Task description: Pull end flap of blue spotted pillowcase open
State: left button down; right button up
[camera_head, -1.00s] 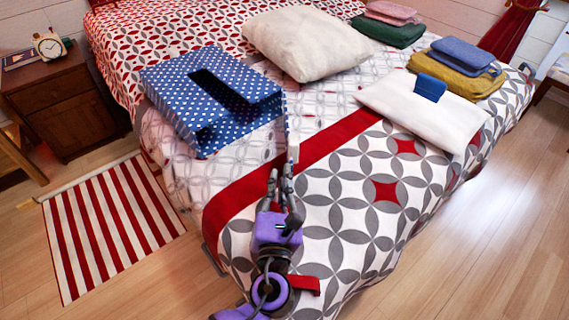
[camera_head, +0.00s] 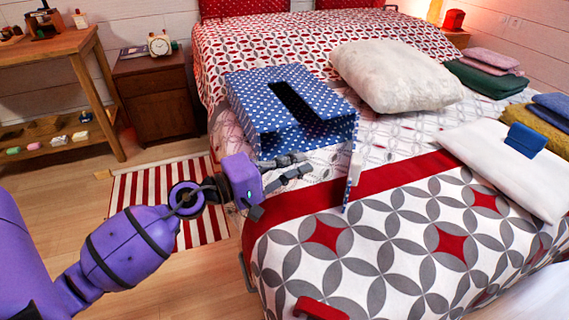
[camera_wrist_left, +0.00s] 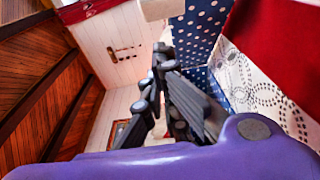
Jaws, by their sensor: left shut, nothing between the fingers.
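The blue spotted pillowcase (camera_head: 245,100) stands box-like on the bed, with a long dark slot in its top and a dark opening at its near side. A narrow spotted flap (camera_head: 353,190) hangs down at its near right corner, with a small white tab (camera_head: 356,166) on it. My left gripper (camera_head: 304,165) is shut and empty, just in front of the pillowcase's near edge and left of the flap, apart from the flap. In the left wrist view, its fingers (camera_wrist_left: 163,62) partly cover the spotted cloth (camera_wrist_left: 195,32).
The patterned bed (camera_head: 390,240) spreads under everything. A cream pillow (camera_head: 395,75) lies behind right. A white pillowcase (camera_head: 500,165) with a small blue piece (camera_head: 525,139) and folded cloths lie at the right. A nightstand (camera_head: 157,95) and striped rug (camera_head: 205,232) are left of the bed.

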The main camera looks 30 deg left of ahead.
aim_at(356, 153)
pick_arm(q)
jog(key=w+d+p, duration=0.3)
jog(key=w+d, duration=0.2)
jog(key=d, duration=0.1)
dwell(0.3)
